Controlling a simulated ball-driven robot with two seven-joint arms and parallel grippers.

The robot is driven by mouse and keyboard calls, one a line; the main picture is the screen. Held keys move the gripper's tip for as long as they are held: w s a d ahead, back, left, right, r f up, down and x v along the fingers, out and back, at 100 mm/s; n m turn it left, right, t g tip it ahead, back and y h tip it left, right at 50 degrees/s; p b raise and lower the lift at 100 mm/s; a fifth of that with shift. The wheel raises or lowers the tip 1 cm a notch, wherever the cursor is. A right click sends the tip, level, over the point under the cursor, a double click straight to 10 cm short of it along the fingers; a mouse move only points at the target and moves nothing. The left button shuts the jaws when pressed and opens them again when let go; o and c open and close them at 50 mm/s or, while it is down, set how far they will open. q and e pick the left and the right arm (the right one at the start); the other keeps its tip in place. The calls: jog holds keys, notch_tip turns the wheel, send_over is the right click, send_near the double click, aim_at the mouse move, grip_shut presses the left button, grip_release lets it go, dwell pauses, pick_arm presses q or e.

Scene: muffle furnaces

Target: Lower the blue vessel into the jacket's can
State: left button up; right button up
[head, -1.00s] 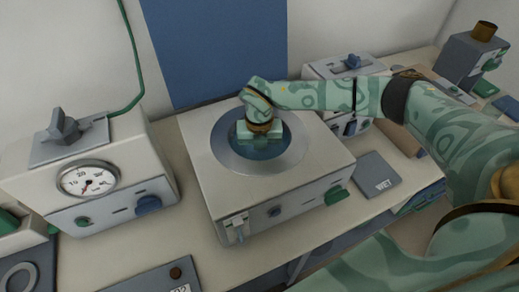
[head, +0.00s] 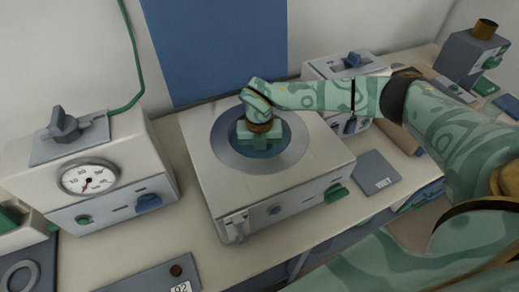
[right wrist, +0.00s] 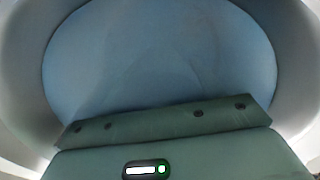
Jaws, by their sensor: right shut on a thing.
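The jacket (head: 205,175) is a pale box with a wide grey metal ring (head: 222,150) around a round opening in its top. My right gripper (head: 259,140) points down over that opening. It is shut on the blue vessel (head: 268,154), of which a blue part shows inside the ring below the gripper. The right wrist view shows a broad blue surface of the vessel (right wrist: 160,60) close beyond the green gripper body, with a paler grey wall around it. The can's inside and the vessel's lower end are hidden, so its depth cannot be told. My left gripper is out of view.
A box with a round dial (head: 88,177) and a grey lever (head: 65,125) stands at the left. A grey pad marked WET (head: 377,171) lies right of the jacket. Another box with a blue knob (head: 352,60) stands behind right. A blue panel (head: 215,45) hangs behind.

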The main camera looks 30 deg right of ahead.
jog(key=o, duration=1.4)
jog(key=shift+c, duration=0.2)
notch_tip(320, 180, up, 16)
jog(key=p, duration=0.3)
jog(key=shift+r, duration=0.2)
